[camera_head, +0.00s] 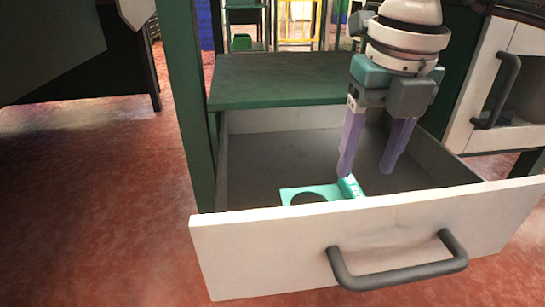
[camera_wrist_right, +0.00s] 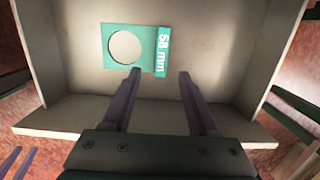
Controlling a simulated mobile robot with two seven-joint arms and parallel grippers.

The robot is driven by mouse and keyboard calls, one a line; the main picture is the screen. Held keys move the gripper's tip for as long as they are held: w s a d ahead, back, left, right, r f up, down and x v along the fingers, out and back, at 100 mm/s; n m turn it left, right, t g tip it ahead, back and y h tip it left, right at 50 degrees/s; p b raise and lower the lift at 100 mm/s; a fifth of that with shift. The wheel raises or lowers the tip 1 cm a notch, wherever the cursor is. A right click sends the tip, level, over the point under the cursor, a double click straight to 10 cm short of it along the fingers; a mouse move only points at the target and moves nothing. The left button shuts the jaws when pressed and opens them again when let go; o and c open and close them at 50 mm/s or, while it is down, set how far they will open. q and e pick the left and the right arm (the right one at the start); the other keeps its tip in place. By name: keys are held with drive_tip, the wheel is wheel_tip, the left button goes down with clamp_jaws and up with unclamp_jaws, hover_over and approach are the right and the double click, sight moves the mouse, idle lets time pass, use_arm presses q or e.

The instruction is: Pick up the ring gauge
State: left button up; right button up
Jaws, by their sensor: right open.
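The ring gauge (camera_head: 296,191) is a flat teal plate with a round hole and a raised edge block. It lies on the floor of the open drawer, close behind the drawer front. In the right wrist view the ring gauge (camera_wrist_right: 113,63) is upper left of centre, and its block reads "58 mm". My right gripper (camera_head: 368,172) points down into the drawer, with its two purple fingers apart and nothing between them. In the wrist view the right gripper (camera_wrist_right: 160,75) has its left fingertip near the block's lower end; whether they touch is unclear. My left gripper is not seen in the head view.
The drawer (camera_head: 420,215) is pulled out, with a pale front and a dark handle (camera_head: 397,270). Its walls surround the gauge. A green shelf (camera_head: 280,80) is above the drawer's back. A white cabinet door (camera_head: 490,80) with a handle is at right. The drawer floor around the gauge is clear.

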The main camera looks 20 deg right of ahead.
sight(355, 187)
drive_tip(key=f+b, duration=0.1)
drive_tip(key=w+f+b, duration=0.1)
drive_tip(key=f, duration=0.1)
drive_tip(key=f+b, duration=0.1)
drive_tip(key=f, duration=0.1)
drive_tip(key=shift+w+d+f, duration=0.1)
drive_tip(key=shift+w+d, duration=0.25)
drive_tip(key=shift+w, duration=0.05)
drive_tip(key=shift+f+b, duration=0.45)
drive_tip(key=shift+f, duration=0.05)
drive_tip(key=shift+c, duration=0.3)
clamp_jaws()
